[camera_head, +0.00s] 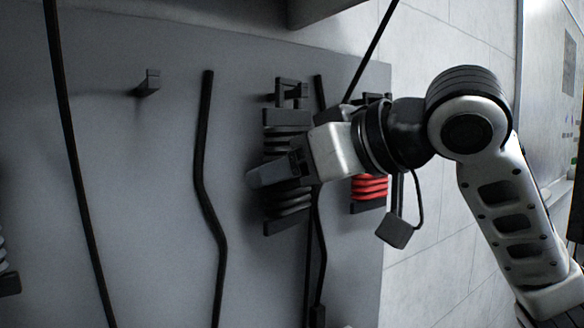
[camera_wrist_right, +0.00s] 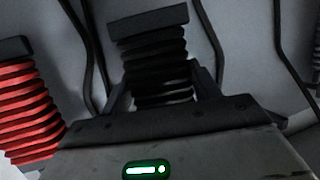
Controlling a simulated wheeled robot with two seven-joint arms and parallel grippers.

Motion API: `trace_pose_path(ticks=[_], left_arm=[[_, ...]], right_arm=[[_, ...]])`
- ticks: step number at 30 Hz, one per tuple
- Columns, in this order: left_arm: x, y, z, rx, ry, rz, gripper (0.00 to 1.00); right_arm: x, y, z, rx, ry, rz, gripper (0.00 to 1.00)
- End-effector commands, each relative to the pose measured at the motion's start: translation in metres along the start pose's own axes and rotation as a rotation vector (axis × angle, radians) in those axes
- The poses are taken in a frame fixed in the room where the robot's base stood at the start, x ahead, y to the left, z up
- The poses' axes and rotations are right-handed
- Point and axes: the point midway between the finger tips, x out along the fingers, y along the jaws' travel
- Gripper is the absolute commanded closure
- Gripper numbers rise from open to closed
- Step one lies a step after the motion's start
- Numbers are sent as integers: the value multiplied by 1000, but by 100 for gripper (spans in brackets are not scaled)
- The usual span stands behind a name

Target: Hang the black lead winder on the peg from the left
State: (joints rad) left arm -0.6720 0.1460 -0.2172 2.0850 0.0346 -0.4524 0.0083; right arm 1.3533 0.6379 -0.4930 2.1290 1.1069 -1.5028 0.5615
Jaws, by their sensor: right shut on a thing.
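The black lead winder (camera_head: 285,207) stands upright against the grey panel, its coil dark and its end bars flat. Its handle loop at the top is beside a dark peg (camera_head: 300,92); I cannot tell whether it still rests on it. My right gripper (camera_head: 274,172) comes from the right and is shut on the winder's middle. In the right wrist view the winder (camera_wrist_right: 150,22) sits between the two fingers (camera_wrist_right: 163,88). A bare dark peg (camera_head: 148,83) sticks out of the panel to the left. My left gripper is not in view.
A red winder (camera_head: 369,188) hangs just right of the black one, partly behind my right arm. A grey winder (camera_head: 8,258) is cut off at the left edge. Black cables (camera_head: 205,170) run down the panel (camera_head: 140,200) between the pegs. A grey overhang (camera_head: 320,8) is above.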

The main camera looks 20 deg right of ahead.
Motion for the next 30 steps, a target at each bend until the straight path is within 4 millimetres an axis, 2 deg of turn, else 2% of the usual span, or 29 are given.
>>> trace_pose_path(ticks=[9,10,12,13,30], left_arm=[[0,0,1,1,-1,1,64],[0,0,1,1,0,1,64],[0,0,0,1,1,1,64],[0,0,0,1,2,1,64],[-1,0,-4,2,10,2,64]], right_arm=[[3,0,4,5,-13,-2,67],[3,0,4,5,-13,-2,36],[3,0,4,5,-14,-2,16],[3,1,4,6,-15,-1,13],[2,5,4,10,-16,12,13]])
